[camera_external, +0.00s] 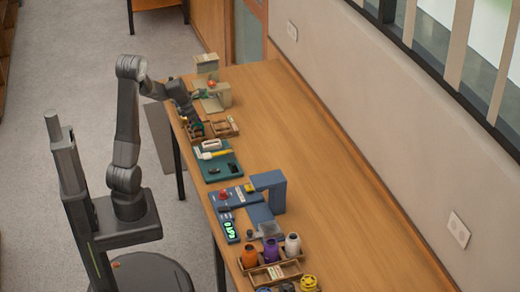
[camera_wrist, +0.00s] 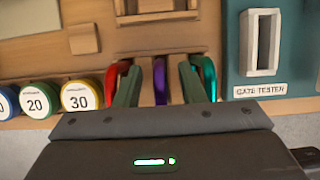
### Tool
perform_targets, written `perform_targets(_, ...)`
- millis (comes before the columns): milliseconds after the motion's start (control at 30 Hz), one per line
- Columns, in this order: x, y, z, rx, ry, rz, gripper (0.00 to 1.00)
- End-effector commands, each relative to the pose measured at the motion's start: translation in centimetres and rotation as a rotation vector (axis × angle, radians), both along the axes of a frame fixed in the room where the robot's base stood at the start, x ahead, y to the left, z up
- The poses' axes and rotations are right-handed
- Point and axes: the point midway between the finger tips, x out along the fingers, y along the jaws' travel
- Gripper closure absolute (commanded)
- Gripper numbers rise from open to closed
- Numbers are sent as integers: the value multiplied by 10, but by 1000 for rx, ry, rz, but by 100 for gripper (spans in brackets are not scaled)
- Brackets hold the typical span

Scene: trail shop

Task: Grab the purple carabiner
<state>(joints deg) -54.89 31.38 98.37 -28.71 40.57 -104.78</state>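The purple carabiner (camera_wrist: 160,82) hangs in the middle of a row on a wooden rack (camera_wrist: 100,48) in the wrist view. A red carabiner (camera_wrist: 116,80) is on its left and a teal one (camera_wrist: 207,76) on its right. My gripper (camera_wrist: 161,70) is open, one finger on each side of the purple carabiner, with visible gaps between. The left finger is close to the red carabiner and the right finger close to the teal one; contact cannot be told. In the external view my gripper (camera_external: 196,125) is at the rack, and the purple carabiner cannot be made out.
Numbered round weights (camera_wrist: 80,97) sit left of the carabiners. A teal board with a gate tester (camera_wrist: 262,42) is on the right. On the long table (camera_external: 310,170), the wall side is clear; bottles (camera_external: 271,250) stand at the near end.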

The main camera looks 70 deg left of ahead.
Motion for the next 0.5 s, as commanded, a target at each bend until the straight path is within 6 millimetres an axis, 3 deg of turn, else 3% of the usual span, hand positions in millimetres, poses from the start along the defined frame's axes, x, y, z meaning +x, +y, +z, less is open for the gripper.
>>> perform_targets(300,2,0,-5,1,0,-1,66)
perform_targets(500,2,0,-5,1,0,-1,100)
